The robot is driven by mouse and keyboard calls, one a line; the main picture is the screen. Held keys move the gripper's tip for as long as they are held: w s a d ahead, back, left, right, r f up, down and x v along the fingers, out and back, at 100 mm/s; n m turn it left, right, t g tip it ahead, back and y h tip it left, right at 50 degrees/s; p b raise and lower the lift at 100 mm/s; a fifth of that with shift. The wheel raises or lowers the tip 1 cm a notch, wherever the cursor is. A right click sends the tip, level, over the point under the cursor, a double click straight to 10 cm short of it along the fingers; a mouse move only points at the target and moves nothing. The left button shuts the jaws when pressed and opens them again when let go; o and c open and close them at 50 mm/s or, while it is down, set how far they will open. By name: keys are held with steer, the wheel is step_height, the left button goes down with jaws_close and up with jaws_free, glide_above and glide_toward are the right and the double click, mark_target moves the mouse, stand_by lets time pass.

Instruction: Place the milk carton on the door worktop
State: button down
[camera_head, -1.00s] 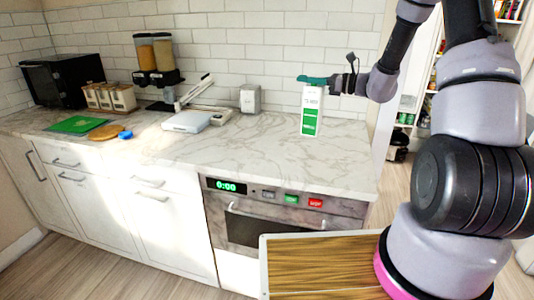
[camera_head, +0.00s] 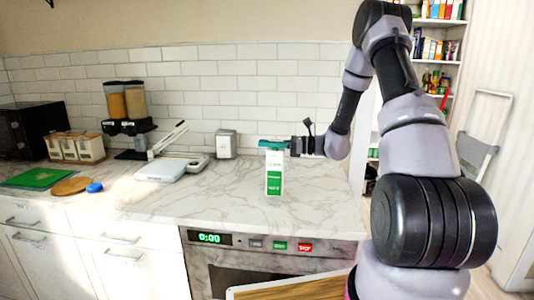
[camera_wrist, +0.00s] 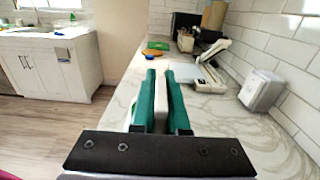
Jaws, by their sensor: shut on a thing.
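The milk carton (camera_head: 274,178), white with green panels, is upright over the right part of the marble worktop (camera_head: 225,205). My gripper (camera_head: 272,144) is shut on its top, with the arm reaching in from the right. In the head view the carton's base looks to be at or just above the worktop; I cannot tell whether it touches. In the wrist view the green fingers (camera_wrist: 160,100) point along the counter with the white carton top (camera_wrist: 160,108) between them; the rest of the carton is hidden.
A grey dispenser (camera_head: 226,144) stands by the tiled wall. A white scale (camera_head: 162,170), a slicer-like device, jars (camera_head: 76,147), a green board (camera_head: 38,178) and a blue item (camera_head: 95,188) lie further left. The worktop around the carton is clear.

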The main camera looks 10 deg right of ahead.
mark_target(267, 152)
steer(key=shift+f, duration=1.5)
steer(key=c, duration=0.9)
jaws_free()
steer(key=shift+r, duration=0.1)
